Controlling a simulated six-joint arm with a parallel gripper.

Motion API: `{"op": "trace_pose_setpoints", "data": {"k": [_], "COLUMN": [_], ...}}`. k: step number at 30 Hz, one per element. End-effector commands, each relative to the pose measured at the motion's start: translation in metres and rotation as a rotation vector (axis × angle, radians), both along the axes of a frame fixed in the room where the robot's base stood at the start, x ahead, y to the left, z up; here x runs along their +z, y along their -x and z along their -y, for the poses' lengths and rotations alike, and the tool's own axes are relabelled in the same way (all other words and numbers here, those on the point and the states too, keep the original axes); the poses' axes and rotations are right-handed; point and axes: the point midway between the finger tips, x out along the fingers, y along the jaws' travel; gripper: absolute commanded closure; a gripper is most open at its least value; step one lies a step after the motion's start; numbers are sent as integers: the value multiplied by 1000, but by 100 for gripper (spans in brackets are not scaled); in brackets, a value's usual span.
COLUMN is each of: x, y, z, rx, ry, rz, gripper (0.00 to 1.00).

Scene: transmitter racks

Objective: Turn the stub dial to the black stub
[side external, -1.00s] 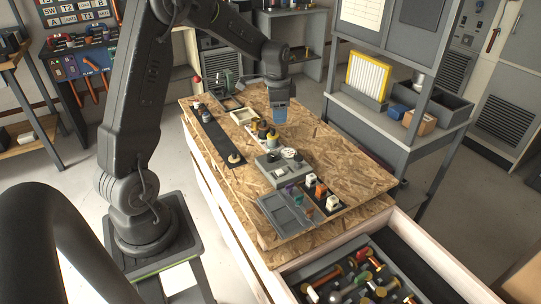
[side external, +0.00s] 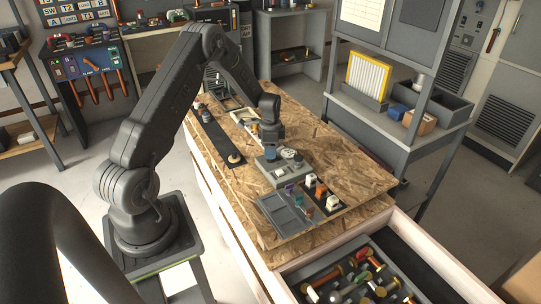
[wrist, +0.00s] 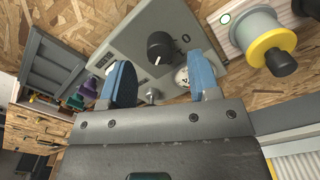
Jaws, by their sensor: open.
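A grey control box (side external: 270,178) sits on the wooden bench; it also fills the middle of the wrist view (wrist: 135,40). On it is a round black knob (wrist: 160,47) with a short white pointer line, with pale marks beside it. A white round dial face (wrist: 182,76) and a small metal knob (wrist: 152,95) are lower on the box. My gripper (wrist: 161,80) is open and empty, its blue fingers over the box; in the side view it is just above the box (side external: 271,152). Which mark means the black stub is too small to tell.
A grey spool with a yellow flange and black end (wrist: 282,62) lies beside the box. A grey tray (side external: 284,215) and several coloured pieces (side external: 309,180) are in front. A dark strip (side external: 217,137) lies to the left. The bench's right side is clear.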

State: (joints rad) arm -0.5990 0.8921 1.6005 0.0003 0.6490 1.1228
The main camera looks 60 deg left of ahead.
Motion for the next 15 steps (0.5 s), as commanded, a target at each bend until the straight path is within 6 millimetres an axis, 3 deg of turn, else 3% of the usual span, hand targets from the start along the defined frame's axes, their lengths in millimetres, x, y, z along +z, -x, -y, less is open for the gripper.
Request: {"op": "trace_pose_setpoints", "data": {"k": [6, 15], "x": [-26, -32], "y": [0, 0], "z": [0, 0], "rx": [0, 0], "ry": [0, -1], "rz": [-1, 1], "gripper": [44, 44]}}
